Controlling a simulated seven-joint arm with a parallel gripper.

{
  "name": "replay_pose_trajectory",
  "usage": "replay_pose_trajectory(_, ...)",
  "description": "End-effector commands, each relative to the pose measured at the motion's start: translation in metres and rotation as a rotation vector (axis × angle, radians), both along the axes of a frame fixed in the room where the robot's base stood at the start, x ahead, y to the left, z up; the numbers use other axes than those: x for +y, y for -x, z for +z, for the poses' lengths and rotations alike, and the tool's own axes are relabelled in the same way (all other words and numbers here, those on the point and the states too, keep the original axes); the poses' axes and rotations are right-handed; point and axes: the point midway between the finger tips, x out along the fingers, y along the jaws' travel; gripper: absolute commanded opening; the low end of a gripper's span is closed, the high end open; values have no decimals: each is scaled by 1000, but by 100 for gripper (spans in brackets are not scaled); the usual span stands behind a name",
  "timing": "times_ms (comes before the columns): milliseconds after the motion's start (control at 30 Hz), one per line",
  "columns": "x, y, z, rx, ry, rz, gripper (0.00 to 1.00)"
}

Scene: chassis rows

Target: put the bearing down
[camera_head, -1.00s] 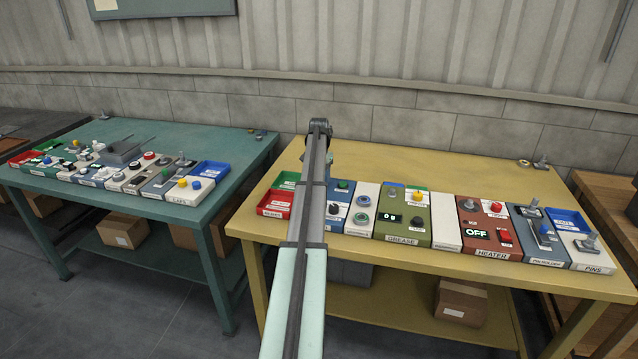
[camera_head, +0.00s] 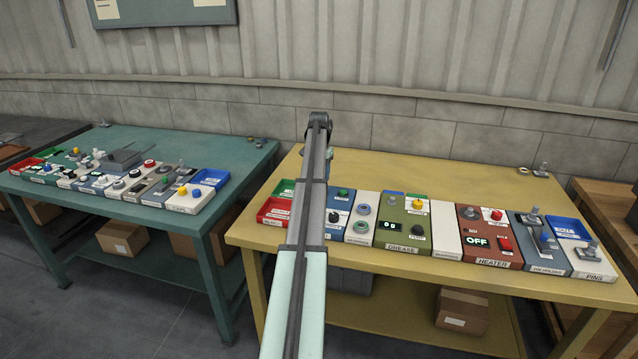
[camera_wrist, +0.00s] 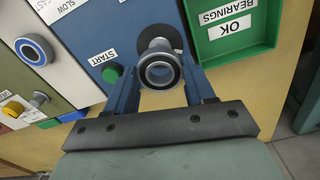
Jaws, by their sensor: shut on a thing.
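The bearing (camera_wrist: 160,71), a ring with a dark band around a pale bore, is between the two fingers of my gripper (camera_wrist: 160,82) in the wrist view. My gripper is shut on it. Behind the bearing is a grey post with a dark round base on the blue panel (camera_wrist: 102,50); I cannot tell whether the bearing touches the post. In the head view my arm hides the bearing and most of my gripper. The green OK BEARINGS tray (camera_wrist: 270,52) is to the right of the bearing in the wrist view, and its visible floor is empty.
A green START button (camera_wrist: 113,73) is close beside the left finger. A blue-ringed bearing (camera_wrist: 36,50) sits on a pale panel. In the head view, GREASE (camera_head: 401,233) and HEATER (camera_head: 487,246) units stand further right on the yellow bench (camera_head: 470,178), whose back is mostly clear.

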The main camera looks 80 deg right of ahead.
Motion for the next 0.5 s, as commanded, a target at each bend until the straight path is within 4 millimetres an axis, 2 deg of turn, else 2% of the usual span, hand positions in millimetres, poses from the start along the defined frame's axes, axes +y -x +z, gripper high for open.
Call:
replay_pose_trajectory(100,-1,0,21,-1,2,0,14)
replay_pose_trajectory(300,0,-5,41,0,1,6,14)
replay_pose_trajectory(367,3,-14,44,0,0,15,14)
replay_pose_trajectory(500,15,-50,44,1,-2,57,14)
